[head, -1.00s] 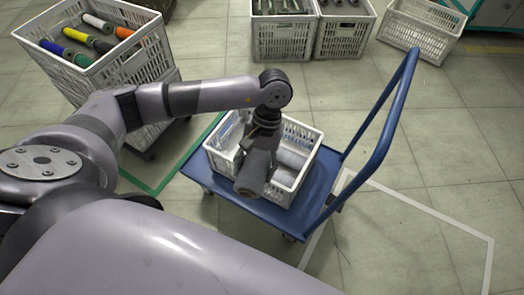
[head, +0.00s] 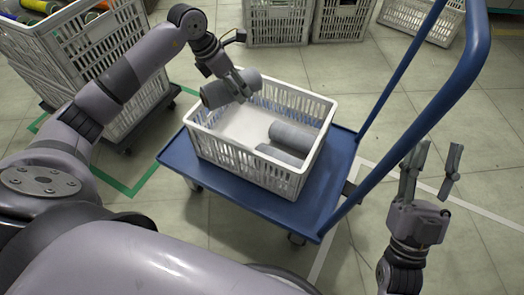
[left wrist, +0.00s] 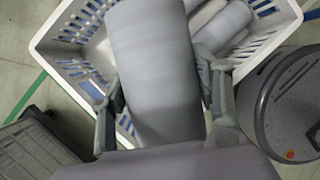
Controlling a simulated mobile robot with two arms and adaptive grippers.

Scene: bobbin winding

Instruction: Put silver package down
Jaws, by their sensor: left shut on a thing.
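My left gripper (head: 238,85) is shut on the silver package (head: 218,93), a grey cylinder, above the left back part of a white crate (head: 245,160). In the left wrist view the silver package (left wrist: 152,65) lies between the two fingers, with the crate rim (left wrist: 285,22) below. Two more grey cylinders (head: 292,137) lie in the right front part of the crate. The crate's left part shows a bare white floor. My right gripper (head: 430,172) is open and empty, at the right past the cart handle.
The crate stands on a blue cart (head: 262,203) with a tall blue handle (head: 440,105) on the right. A stacked crate (head: 95,45) with coloured rolls is at the left. More crates (head: 278,22) stand at the back. Tiled floor is free at right.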

